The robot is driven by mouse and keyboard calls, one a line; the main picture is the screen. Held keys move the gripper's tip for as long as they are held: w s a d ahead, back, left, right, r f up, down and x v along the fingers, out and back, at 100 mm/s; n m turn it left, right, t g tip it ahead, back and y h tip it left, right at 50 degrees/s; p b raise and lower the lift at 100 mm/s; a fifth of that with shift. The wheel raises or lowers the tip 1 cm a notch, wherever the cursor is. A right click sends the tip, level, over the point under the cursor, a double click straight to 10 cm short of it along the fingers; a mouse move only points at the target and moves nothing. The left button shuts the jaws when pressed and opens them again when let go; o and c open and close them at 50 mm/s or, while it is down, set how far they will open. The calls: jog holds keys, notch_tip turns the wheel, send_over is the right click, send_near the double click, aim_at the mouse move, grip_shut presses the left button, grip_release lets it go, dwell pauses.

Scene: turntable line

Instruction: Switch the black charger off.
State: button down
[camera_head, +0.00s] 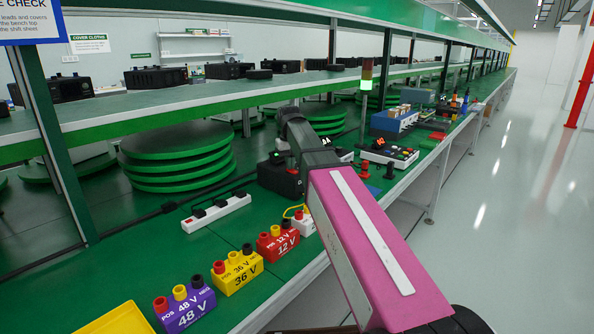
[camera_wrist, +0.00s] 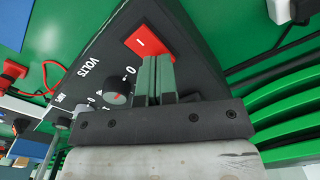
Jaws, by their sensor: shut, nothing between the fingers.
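The black charger (camera_head: 272,180) stands on the green bench in the head view, partly hidden behind my arm. In the wrist view the charger (camera_wrist: 112,58) fills the middle, with a VOLTS marking and a round knob (camera_wrist: 117,92) on its face. Its red rocker switch (camera_wrist: 140,40) shows a white "I" mark. My gripper (camera_wrist: 158,60) is shut and empty, its green fingertips over the lower right edge of the switch. I cannot tell whether they touch or press it, and the covered part of the switch is hidden. The fingertips are not clear in the head view.
A white power strip (camera_head: 215,212) with black plugs lies left of the charger. Purple 48 V (camera_head: 186,312), yellow 36 V (camera_head: 237,273) and red 12 V (camera_head: 278,243) blocks line the front edge. Stacked green discs (camera_head: 175,155) stand behind. A lit tower lamp (camera_head: 366,84) rises beyond my arm.

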jog(key=shift+f, duration=0.15)
jog(key=shift+r, duration=3.45)
